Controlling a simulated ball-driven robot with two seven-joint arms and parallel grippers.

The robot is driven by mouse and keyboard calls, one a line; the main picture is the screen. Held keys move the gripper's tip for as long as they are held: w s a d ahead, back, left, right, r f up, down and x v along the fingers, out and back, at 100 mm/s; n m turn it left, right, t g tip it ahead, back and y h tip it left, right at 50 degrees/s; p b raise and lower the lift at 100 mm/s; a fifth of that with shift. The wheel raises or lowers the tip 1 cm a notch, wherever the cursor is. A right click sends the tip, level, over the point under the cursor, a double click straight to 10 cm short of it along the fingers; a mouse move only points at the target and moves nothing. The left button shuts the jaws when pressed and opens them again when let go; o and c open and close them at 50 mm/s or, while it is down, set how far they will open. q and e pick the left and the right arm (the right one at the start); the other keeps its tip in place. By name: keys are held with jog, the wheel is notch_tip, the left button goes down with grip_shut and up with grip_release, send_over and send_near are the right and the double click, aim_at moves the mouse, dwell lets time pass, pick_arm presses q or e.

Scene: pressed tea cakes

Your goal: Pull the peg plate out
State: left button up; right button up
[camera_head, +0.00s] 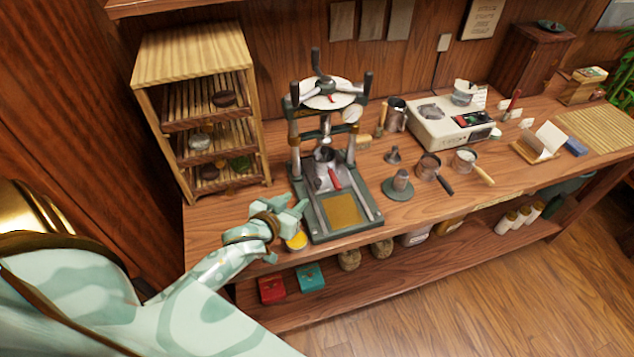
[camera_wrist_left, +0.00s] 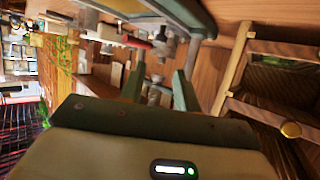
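A dark green press (camera_head: 328,135) with a white dial-like wheel on top stands on the wooden bench. A grey plate-like part with a red handle (camera_head: 335,179) sits low in the press, behind a gold panel (camera_head: 342,210) in its base; I cannot tell for sure which part is the peg plate. My left gripper (camera_head: 296,210) is at the front left of the press base, apart from the red handle. In the left wrist view its two fingers (camera_wrist_left: 160,88) stand apart with nothing between them; a red handle (camera_wrist_left: 137,42) shows beyond them. My right gripper is not in view.
A slatted rack (camera_head: 200,105) with tea cakes stands left of the press. A yellow-topped pot (camera_head: 296,240) is just below my left gripper. Red and teal boxes are on the lower shelf.

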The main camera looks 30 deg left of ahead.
aim_at(317, 182)
pick_arm(q)
jog(key=b+x, duration=0.3)
jog(key=x, duration=1)
jog(key=shift+w+f, duration=0.1)
jog(key=shift+f, duration=0.1)
